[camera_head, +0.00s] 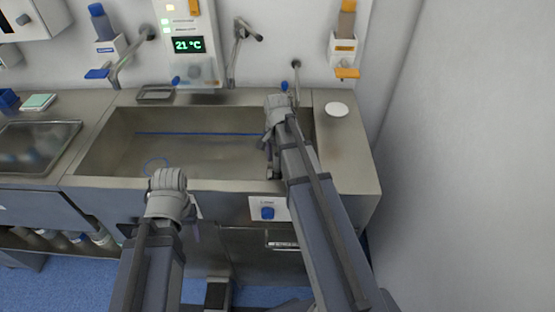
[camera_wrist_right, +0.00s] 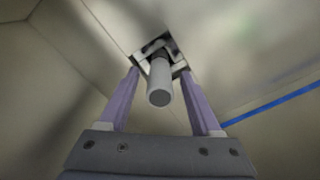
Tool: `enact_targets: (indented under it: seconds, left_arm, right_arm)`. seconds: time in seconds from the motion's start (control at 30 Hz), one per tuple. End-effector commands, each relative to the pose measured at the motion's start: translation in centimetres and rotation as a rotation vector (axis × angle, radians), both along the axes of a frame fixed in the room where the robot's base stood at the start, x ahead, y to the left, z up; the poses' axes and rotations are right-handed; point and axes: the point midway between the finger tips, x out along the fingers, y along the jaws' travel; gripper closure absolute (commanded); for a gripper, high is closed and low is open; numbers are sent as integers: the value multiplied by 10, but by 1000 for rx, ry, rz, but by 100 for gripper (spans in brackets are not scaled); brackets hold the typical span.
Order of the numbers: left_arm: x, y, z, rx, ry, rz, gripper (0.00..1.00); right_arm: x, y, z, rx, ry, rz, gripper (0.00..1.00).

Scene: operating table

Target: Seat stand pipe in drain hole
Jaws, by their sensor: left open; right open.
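The stand pipe (camera_wrist_right: 160,88) is a short grey cylinder in the right wrist view. It stands with its far end at a dark, square, light-rimmed drain recess (camera_wrist_right: 149,46) in the basin floor; I cannot tell how deep it sits. My right gripper (camera_wrist_right: 160,75) is open, with one purple finger on each side of the pipe and gaps visible between. In the head view my right gripper (camera_head: 271,152) reaches down into the right end of the steel sink (camera_head: 110,135), and my arm hides pipe and drain. My left gripper (camera_head: 193,218) is open and empty before the sink's front edge.
A blue ring outline (camera_head: 157,165) marks the basin floor at left, and a blue line (camera_head: 200,134) runs along the back wall. Taps, dispensers and a 21 °C display (camera_head: 188,45) line the wall. A white disc (camera_head: 336,109) lies on the right counter.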

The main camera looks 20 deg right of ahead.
Motion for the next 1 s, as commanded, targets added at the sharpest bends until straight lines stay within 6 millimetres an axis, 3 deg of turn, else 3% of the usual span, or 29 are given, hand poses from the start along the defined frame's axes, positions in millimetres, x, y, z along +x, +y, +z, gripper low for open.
enact_targets:
  seconds: [0.03, 0.5, 0.7, 1.0]
  left_arm:
    - [0, 0, 15, 0, 0, 0, 35]
    - [0, 0, 86, 0, 0, 0, 35]
    - [0, 0, 99, 0, 0, 0, 35]
    - [0, 0, 98, 0, 0, 0, 35]
  right_arm:
    - [0, 0, 15, 0, 0, 0, 35]
    - [0, 0, 86, 0, 0, 0, 35]
    - [0, 0, 99, 0, 0, 0, 35]
    - [0, 0, 98, 0, 0, 0, 35]
